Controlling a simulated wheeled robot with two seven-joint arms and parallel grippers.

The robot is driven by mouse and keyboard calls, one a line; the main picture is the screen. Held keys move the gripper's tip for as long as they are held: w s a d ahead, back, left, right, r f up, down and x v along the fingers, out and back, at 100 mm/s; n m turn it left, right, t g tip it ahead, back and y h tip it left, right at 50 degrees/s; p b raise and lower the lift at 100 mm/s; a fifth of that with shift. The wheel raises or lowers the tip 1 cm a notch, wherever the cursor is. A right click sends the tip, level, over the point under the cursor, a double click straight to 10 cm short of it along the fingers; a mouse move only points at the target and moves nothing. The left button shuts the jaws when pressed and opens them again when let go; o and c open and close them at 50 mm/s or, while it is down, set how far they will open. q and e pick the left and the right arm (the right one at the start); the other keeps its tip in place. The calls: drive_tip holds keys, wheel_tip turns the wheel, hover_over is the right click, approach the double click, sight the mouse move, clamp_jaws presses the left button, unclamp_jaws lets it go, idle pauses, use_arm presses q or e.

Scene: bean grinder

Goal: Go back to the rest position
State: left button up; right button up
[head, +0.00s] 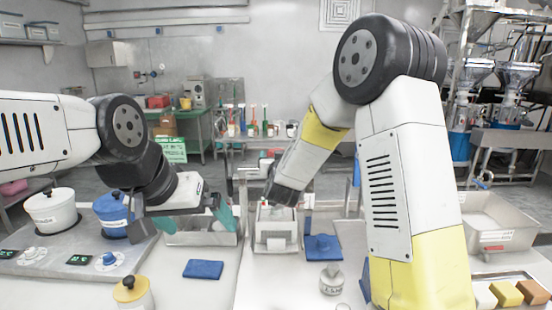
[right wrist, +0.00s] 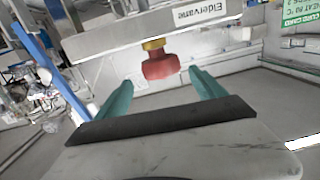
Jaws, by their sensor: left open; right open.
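My left gripper (head: 183,222) hangs over the left counter with its teal fingers spread and nothing visible between them. A metal tray (head: 205,239) lies just behind and below it. My right arm reaches down at the centre, its dark wrist end behind the white grinder-like machine (head: 276,232). The right gripper is hard to see in the head view. In the right wrist view the right gripper (right wrist: 161,79) has its teal fingers apart. A red knob with a yellow collar (right wrist: 161,62) shows beyond and between the fingertips; I cannot tell whether they touch it.
A white lidded pot (head: 51,212) and a blue pot (head: 112,214) stand at left near my left arm. Blue cloths (head: 203,269) lie on the counter. A yellow-lidded jar (head: 131,291) is in front. A metal basin (head: 497,222) is at right.

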drive_tip(key=s+d+r+n+g+y, duration=0.1)
drive_tip(key=s+d+r+g+y, duration=0.15)
drive_tip(key=s, duration=0.45)
drive_tip(key=s+d+r+g+y, duration=0.1)
drive_tip(key=s+d+r+g, duration=0.2)
drive_tip(key=s, duration=0.4)
drive_tip(key=s+d+f+g+h, duration=0.1)
drive_tip(key=s+d, duration=0.3)
drive_tip(key=s, duration=0.8)
drive_tip(key=s+d+f+g+h, duration=0.1)
drive_tip(key=s+d+f+g, duration=0.2)
drive_tip(key=s, duration=0.8)
drive_tip(key=shift+s+d+g, duration=0.35)
drive_tip(key=shift+d+g, duration=0.2)
drive_tip(key=shift+g, duration=0.2)
